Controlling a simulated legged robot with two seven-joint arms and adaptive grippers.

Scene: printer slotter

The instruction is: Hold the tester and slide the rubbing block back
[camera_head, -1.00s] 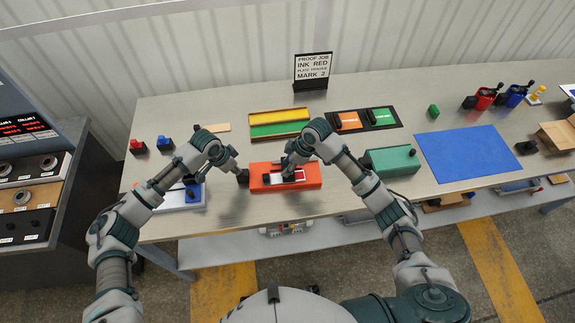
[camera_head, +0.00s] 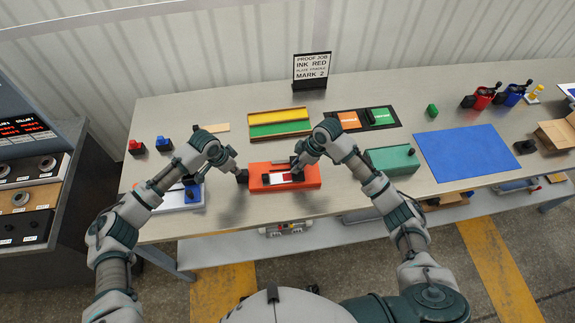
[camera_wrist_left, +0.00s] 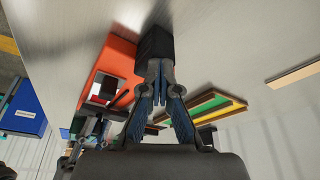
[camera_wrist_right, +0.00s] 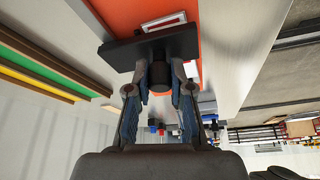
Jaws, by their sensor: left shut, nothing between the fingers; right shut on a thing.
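The orange tester (camera_head: 312,183) lies on the grey bench in front of me, with a pale strip and a red patch on its top. My left gripper (camera_head: 242,177) is at the tester's left end, its fingers shut and empty by a black block there (camera_wrist_left: 155,42). Whether they touch it, I cannot tell. My right gripper (camera_head: 297,168) is shut on the knob of the black rubbing block (camera_wrist_right: 150,50), which sits across the tester's top toward its right part. The right wrist view shows the knob between the fingers.
A green box (camera_head: 392,160) stands just right of the tester. A tray with yellow and green strips (camera_head: 279,129) lies behind it. A blue mat (camera_head: 467,153) is further right. The bench's front edge is close to the tester.

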